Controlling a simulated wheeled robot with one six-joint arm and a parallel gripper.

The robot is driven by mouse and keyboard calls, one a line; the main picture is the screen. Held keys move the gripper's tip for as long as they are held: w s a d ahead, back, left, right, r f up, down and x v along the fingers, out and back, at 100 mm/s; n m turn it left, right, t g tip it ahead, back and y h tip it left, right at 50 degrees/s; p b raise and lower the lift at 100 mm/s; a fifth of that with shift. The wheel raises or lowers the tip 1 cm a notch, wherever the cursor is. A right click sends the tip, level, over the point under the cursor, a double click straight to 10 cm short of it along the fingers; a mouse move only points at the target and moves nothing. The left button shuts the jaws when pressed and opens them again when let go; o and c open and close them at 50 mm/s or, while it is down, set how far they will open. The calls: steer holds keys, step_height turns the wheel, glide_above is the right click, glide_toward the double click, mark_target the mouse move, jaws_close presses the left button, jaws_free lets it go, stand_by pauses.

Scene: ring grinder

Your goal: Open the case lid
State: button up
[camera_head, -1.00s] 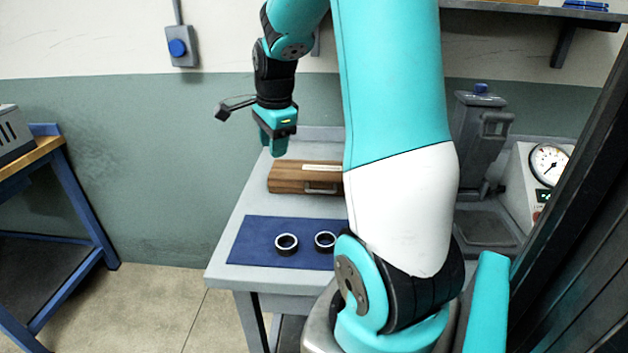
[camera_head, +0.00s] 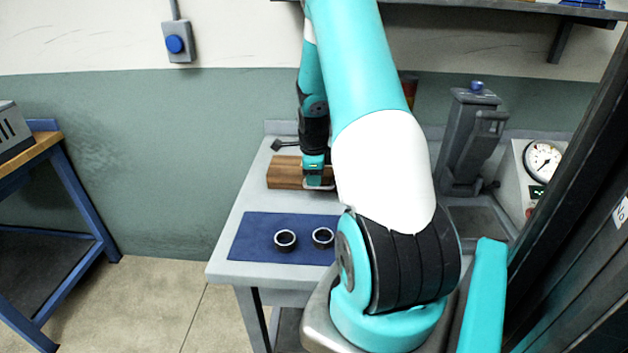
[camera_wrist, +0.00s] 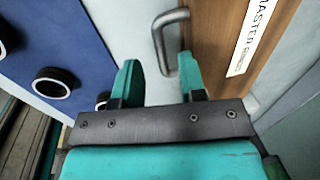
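The wooden case (camera_head: 284,172) lies shut on the grey bench, partly hidden behind my arm. In the wrist view its wooden front (camera_wrist: 215,35) shows a white label (camera_wrist: 254,38) with black lettering and a grey metal handle (camera_wrist: 160,42). My gripper (camera_head: 318,186) is at the case's front in the head view. In the wrist view my gripper (camera_wrist: 158,80) has its two teal fingers apart, with the lower end of the handle between or just beyond their tips. I cannot tell whether a finger touches the handle.
A blue mat (camera_head: 252,240) with black-and-silver rings (camera_head: 285,240) lies in front of the case. A grey press (camera_head: 470,140) and a gauge box (camera_head: 540,165) stand to the right. A shelf (camera_head: 480,18) hangs above the bench.

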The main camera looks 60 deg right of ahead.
steer(key=shift+w+d+f, duration=0.1)
steer(key=shift+d+f, duration=0.05)
steer(key=shift+f, duration=0.7)
steer(key=shift+w+d+f, duration=0.1)
steer(key=shift+f, duration=0.7)
jaws_close()
steer(key=shift+r, duration=0.1)
